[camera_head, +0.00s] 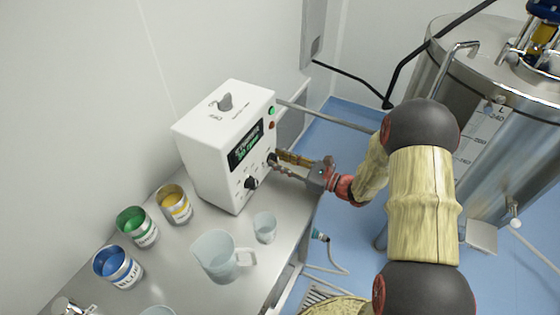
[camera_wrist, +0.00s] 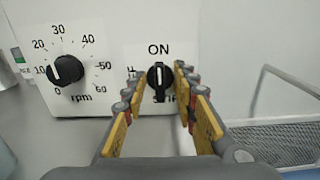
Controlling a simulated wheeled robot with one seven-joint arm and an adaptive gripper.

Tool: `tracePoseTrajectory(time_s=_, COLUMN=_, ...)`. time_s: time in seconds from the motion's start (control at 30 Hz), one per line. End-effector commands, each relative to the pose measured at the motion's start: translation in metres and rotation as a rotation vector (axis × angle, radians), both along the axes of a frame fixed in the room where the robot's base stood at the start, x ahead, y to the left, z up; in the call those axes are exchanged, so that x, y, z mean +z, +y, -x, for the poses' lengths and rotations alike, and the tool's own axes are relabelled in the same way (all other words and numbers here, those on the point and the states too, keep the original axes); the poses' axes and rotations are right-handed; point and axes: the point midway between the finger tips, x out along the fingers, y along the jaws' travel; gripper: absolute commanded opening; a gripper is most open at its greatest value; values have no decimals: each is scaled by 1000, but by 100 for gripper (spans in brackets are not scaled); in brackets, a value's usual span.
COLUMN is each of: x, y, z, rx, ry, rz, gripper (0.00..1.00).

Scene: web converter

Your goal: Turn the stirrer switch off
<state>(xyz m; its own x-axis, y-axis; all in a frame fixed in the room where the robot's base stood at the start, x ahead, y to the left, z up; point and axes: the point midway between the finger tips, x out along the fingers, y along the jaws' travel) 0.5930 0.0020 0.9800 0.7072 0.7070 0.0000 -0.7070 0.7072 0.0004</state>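The stirrer control box (camera_head: 210,150) is white and stands on the bench, with a green display on its front. Its black stirrer switch (camera_wrist: 158,76) is an upright knob with a pale line, under the word ON; the label around its lower part is partly hidden by the fingers. My gripper (camera_wrist: 159,82) is open, with one fingertip on each side of the switch and a visible gap to it. In the head view my gripper (camera_head: 283,163) is at the box's front face and covers part of the switch.
A black rpm dial (camera_wrist: 65,70) sits left of the switch, pointing near the low end. A clear jug (camera_head: 220,258), a small beaker (camera_head: 265,227) and blue, green and yellow cans (camera_head: 118,267) stand on the bench. A steel tank (camera_head: 500,140) stands at right.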

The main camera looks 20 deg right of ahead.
Motion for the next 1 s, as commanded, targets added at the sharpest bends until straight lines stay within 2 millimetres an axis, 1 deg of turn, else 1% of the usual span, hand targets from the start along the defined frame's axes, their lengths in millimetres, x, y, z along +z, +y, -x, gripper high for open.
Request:
tracePoseTrajectory(time_s=0.07, x=0, y=0, z=0, rx=0, ry=0, rz=0, gripper=26)
tracePoseTrajectory(time_s=0.53, x=0, y=0, z=0, rx=0, ry=0, rz=0, gripper=0)
tracePoseTrajectory(time_s=1.0, x=0, y=0, z=0, rx=0, ry=-10, rz=10, gripper=0)
